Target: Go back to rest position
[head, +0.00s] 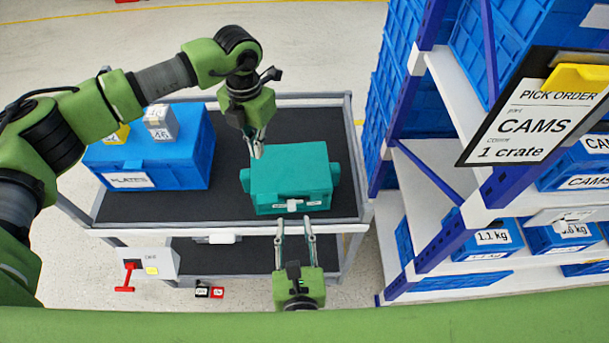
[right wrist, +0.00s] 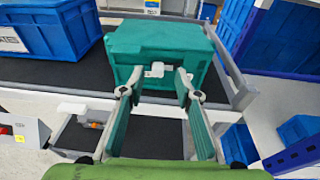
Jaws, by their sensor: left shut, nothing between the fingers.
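My left gripper (head: 257,152) is shut and empty. It points down at the upper left edge of the teal box (head: 291,170) in the head view; I cannot tell if it touches. My right gripper (head: 294,228) is open in front of the box, its fingers pointing at the box's front. In the right wrist view, my right gripper (right wrist: 157,82) has its fingers apart on either side of a small white part (right wrist: 155,70) on the box's front, with nothing held. The white part (head: 294,205) also shows in the head view.
The box stands on a dark-topped cart (head: 230,215) beside a blue crate (head: 160,165) carrying smaller boxes. A grey box with a red handle (head: 125,286) is at the cart's lower left. A shelf rack (head: 460,100) of blue crates stands right.

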